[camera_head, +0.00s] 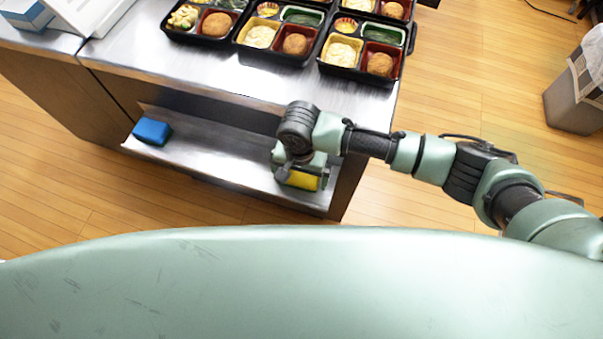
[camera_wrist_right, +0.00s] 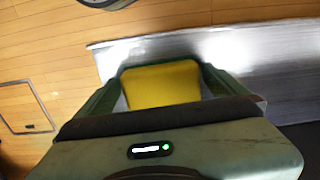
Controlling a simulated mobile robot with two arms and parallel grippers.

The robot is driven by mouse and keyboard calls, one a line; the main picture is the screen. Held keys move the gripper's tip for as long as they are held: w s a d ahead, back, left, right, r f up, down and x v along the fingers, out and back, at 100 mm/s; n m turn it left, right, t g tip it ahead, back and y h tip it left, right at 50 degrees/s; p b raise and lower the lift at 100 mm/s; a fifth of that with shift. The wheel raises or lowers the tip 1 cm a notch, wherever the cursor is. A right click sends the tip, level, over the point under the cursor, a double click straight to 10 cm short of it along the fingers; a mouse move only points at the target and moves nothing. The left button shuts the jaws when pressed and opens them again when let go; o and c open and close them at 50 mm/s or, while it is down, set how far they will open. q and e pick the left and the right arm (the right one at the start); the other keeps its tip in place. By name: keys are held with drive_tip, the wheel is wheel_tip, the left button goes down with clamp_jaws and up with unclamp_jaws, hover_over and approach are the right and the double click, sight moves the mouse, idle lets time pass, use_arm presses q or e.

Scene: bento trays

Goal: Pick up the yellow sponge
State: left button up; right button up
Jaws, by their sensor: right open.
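The yellow sponge (camera_head: 302,180) lies on the low metal shelf (camera_head: 215,160) at its right end, partly covered by my right gripper in the head view. In the right wrist view the sponge (camera_wrist_right: 161,85) sits between the two green fingers of my right gripper (camera_wrist_right: 160,88). The fingers stand open on either side of it. A narrow gap shows at its left side; whether the right finger touches it I cannot tell. My left gripper is not in view.
A blue sponge (camera_head: 152,131) lies at the shelf's left end. The steel counter (camera_head: 220,72) overhangs the shelf and carries several bento trays (camera_head: 358,72). A grey bin (camera_head: 573,103) stands on the wooden floor at the right. The shelf's middle is clear.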

sight(300, 177)
drive_tip(key=c, duration=1.2)
drive_tip(key=shift+o, duration=0.2)
wheel_tip(300, 177, up, 20)
drive_tip(key=p, duration=0.1)
drive_tip(key=shift+p, duration=0.4)
drive_tip(key=o, duration=0.5)
drive_tip(key=c, duration=0.4)
